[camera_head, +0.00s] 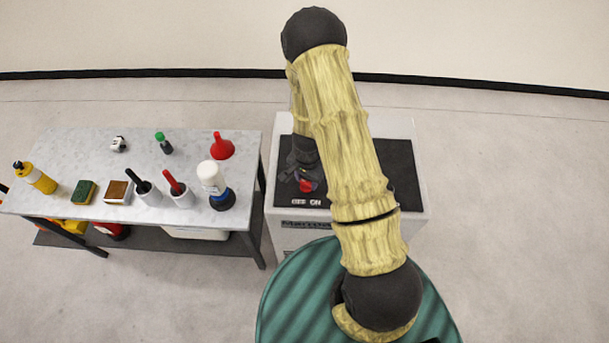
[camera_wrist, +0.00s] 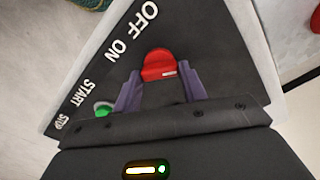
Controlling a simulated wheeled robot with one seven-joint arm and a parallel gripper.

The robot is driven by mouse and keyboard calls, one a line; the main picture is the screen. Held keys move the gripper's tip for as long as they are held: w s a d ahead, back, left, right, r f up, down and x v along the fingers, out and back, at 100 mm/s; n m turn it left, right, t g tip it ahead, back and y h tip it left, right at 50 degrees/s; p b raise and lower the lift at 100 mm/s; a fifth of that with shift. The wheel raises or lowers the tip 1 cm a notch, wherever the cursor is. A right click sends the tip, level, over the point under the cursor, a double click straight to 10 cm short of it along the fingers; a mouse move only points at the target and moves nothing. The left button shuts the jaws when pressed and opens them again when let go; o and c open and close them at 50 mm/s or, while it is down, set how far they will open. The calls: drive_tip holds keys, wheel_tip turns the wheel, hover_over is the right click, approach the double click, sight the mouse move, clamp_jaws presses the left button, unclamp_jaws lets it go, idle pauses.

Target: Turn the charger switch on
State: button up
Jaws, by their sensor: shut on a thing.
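The charger switch is a red knob (camera_head: 306,186) on the dark sloped panel of the white charger (camera_head: 421,190), just behind the OFF and ON labels. In the wrist view the red knob (camera_wrist: 158,62) sits between the purple-grey fingers of my gripper (camera_wrist: 160,82), which is shut on it. A short white mark shows on the knob's lower right side; I cannot tell which label it indicates. In the head view my gripper (camera_head: 304,178) is at the knob, and my arm covers the panel's middle.
A green button (camera_wrist: 103,109) lies near the START label, close to the left finger. Open floor lies behind and to the right.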

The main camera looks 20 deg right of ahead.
sight(305, 181)
drive_tip(key=m, duration=0.5)
drive_tip(key=shift+w+a+r+m+b, duration=0.25)
drive_tip(key=shift+w+m+b, duration=0.05)
drive_tip(key=shift+b, duration=0.05)
idle(0.3)
drive_tip(key=o, duration=0.7)
drive_tip(key=shift+o, duration=1.4)
drive_tip(key=shift+a+f, duration=0.1)
drive_tip(key=shift+s+d, duration=0.15)
drive_tip(key=shift+d, duration=0.05)
wheel_tip(305, 181, up, 17)
drive_tip(key=b, duration=0.2)
drive_tip(key=shift+a, duration=0.15)
